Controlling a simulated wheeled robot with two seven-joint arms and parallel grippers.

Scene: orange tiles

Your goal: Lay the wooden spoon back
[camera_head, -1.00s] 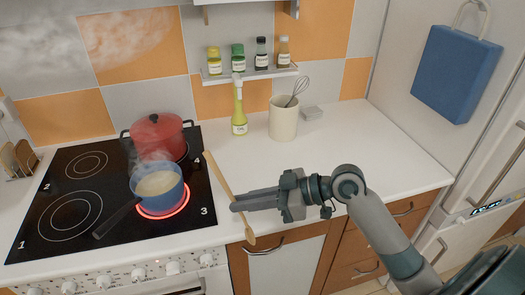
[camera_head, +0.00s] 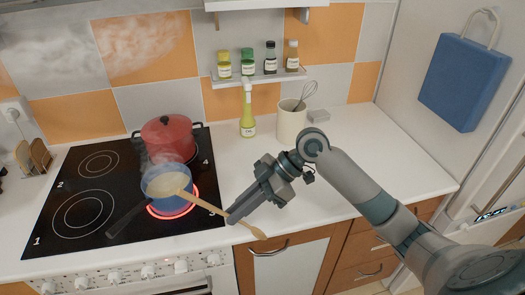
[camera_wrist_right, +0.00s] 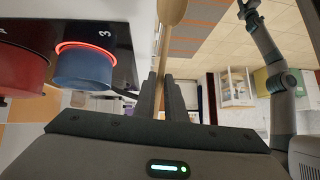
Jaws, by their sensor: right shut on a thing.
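My right gripper (camera_head: 232,219) is shut on the wooden spoon (camera_head: 207,205) above the counter's front edge, right of the hob. One end of the spoon reaches left over the blue pot (camera_head: 168,184). The wider end points right, past the gripper, near the counter's edge. In the right wrist view the spoon (camera_wrist_right: 171,14) runs up between the two fingers (camera_wrist_right: 165,92). My left gripper is outside the head view; an arm at the right of the wrist view seems to be my left one, its jaws too small to read.
The blue pot steams on the glowing burner, its handle (camera_head: 126,222) pointing front left. A red pot (camera_head: 168,137) stands behind it. An oil bottle (camera_head: 248,112) and a utensil crock (camera_head: 291,122) stand at the back of the counter (camera_head: 330,165). The counter's middle is mostly clear.

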